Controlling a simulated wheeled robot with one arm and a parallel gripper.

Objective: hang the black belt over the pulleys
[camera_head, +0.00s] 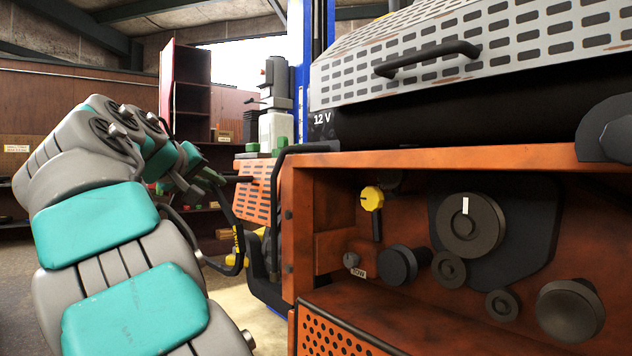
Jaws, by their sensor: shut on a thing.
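My grey arm with teal pads reaches up from the lower left, and my gripper (216,181) is at its far end. It is shut on the black belt (241,238), a thin loop that hangs down below it, left of the orange machine. The jaws are small and partly hidden by my arm.
The orange mower body (308,230) frames the bay. A yellow knob (372,198), a dark round knob (398,265) and a large dark disc (570,310) stick out around the pulleys. A perforated hood with a handle (428,58) is above. A shelf (187,95) stands behind.

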